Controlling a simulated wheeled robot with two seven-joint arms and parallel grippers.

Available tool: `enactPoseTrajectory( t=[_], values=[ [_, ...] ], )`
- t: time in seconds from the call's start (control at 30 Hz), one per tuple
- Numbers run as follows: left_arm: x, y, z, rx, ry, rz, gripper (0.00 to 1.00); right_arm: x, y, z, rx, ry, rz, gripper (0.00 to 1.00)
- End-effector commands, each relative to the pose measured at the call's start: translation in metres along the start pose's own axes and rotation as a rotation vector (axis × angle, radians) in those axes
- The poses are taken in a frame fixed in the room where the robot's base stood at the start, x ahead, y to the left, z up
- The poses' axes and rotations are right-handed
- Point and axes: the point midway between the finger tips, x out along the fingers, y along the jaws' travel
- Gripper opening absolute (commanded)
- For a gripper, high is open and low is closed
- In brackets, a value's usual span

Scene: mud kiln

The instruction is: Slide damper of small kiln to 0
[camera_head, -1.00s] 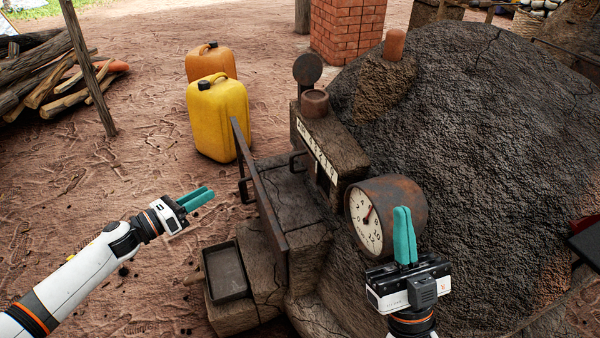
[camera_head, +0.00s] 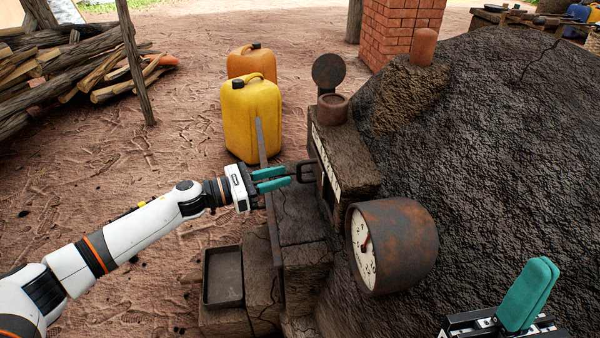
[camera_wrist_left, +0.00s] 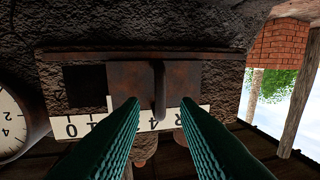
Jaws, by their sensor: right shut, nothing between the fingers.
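The small kiln's damper is a rusty plate (camera_wrist_left: 130,84) in a slot, with a dark upright handle (camera_wrist_left: 159,92) in the left wrist view. A white number strip (camera_wrist_left: 75,126) runs below it, partly hidden by my fingers. A dark opening shows left of the plate. In the head view the handle (camera_head: 306,172) is a black loop on the kiln's front. My left gripper (camera_head: 288,179) is open, its fingertips pointing at the handle and just short of it. In the wrist view the handle lies between the fingers' lines. My right gripper (camera_head: 530,292) is shut and empty at the lower right.
A round dial gauge (camera_head: 392,246) sticks out right of the damper. An upright metal plate (camera_head: 261,143) stands close behind my left gripper. A tray (camera_head: 223,276) lies below. Yellow (camera_head: 252,120) and orange jerrycans stand behind. Open ground lies left.

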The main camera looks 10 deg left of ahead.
Motion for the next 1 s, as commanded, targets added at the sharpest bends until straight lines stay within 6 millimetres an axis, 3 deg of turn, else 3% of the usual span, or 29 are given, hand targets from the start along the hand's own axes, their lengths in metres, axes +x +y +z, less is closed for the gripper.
enactPoseTrajectory(
  t=[0.1, 0.3, 0.7, 0.9, 1.0],
  values=[
    [0.025, 0.000, 0.000, 0.001, 0.002, 0.001, 0.29, -0.004, 0.000, -0.001, 0.000, 0.001, 0.000, 0.00],
    [0.050, 0.000, 0.000, -0.001, 0.001, 0.000, 0.29, -0.008, 0.000, -0.002, 0.000, 0.002, 0.000, 0.00],
    [0.057, 0.000, 0.000, -0.002, 0.000, -0.001, 0.29, -0.008, 0.000, -0.002, 0.000, 0.003, 0.000, 0.00],
    [0.057, 0.000, 0.000, -0.001, 0.000, -0.001, 0.00, -0.008, 0.000, -0.002, 0.000, 0.003, 0.000, 0.00],
    [0.057, 0.000, 0.000, -0.002, 0.000, -0.001, 0.00, -0.008, 0.000, -0.002, 0.000, 0.003, 0.000, 0.00]
  ],
)
